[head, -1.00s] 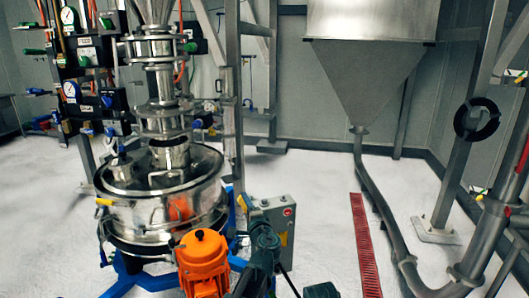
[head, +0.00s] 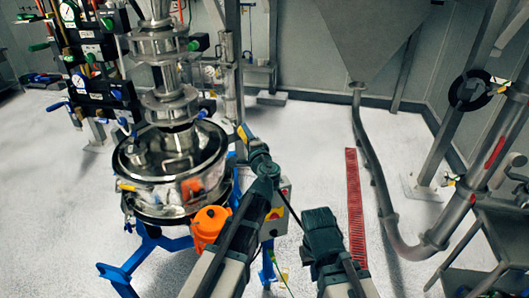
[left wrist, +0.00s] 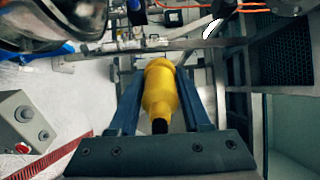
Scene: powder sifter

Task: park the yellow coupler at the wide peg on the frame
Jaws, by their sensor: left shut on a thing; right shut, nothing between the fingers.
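The yellow coupler (left wrist: 160,92) is between the two fingers of my left gripper (left wrist: 160,105) in the left wrist view, with a dark end toward the palm. In the head view the coupler (head: 242,133) shows as a small yellow bit at the tip of my left gripper (head: 250,145). It is held up in the air, just right of the sifter and in front of the grey frame (head: 231,60). I cannot make out the wide peg. My right gripper (head: 322,226) is shut and empty, low in the middle.
The round steel sifter (head: 170,180) with an orange motor (head: 209,226) stands left of my left arm. A grey control box (head: 284,192) is partly behind my arms. A red floor grate (head: 355,200) and a bent pipe (head: 378,180) lie to the right.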

